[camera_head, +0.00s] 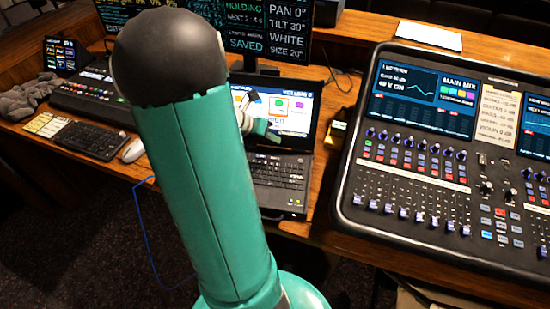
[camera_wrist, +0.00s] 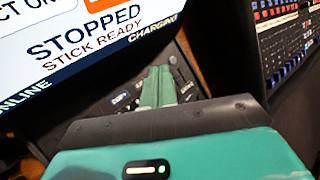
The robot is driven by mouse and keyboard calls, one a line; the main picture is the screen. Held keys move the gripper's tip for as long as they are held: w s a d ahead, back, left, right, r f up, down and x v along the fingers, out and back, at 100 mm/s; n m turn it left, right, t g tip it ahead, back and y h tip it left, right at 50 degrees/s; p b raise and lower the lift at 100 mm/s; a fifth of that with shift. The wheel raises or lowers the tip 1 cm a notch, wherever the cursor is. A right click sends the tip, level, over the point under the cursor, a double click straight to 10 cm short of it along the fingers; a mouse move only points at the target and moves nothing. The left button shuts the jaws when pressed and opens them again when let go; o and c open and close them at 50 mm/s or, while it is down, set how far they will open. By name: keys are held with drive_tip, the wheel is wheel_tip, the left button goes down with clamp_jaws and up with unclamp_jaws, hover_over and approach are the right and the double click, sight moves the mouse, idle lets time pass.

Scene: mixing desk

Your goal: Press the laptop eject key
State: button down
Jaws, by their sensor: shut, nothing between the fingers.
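The black laptop (camera_head: 278,172) stands open on the wooden desk, its lit screen (camera_head: 303,112) partly behind my arm. In the wrist view the laptop screen (camera_wrist: 85,45) reads STOPPED, STICK READY and CHARGING. My gripper (camera_head: 266,131) is in front of the screen's lower part. In the wrist view my gripper's green fingers (camera_wrist: 158,80) are together and empty, over the dark strip with keys (camera_wrist: 120,99) below the screen, at its right part. I cannot make out which key is the eject key, and whether the fingertips touch one cannot be told.
A large mixing console (camera_head: 430,170) stands right of the laptop, close by in the wrist view (camera_wrist: 285,55). A keyboard (camera_head: 92,140), a white mouse (camera_head: 133,150) and a small control board (camera_head: 95,97) lie to the left. Monitors (camera_head: 265,28) stand behind.

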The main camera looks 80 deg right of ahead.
sight(272, 160)
drive_tip(key=shift+f, duration=2.55)
drive_tip(key=shift+f, duration=0.15)
drive_tip(key=shift+f, duration=0.25)
drive_tip(key=shift+f, duration=0.3)
idle(0.4)
idle(0.4)
drive_tip(key=shift+r, duration=0.7)
drive_tip(key=shift+r, duration=0.1)
drive_tip(key=shift+r, duration=2.45)
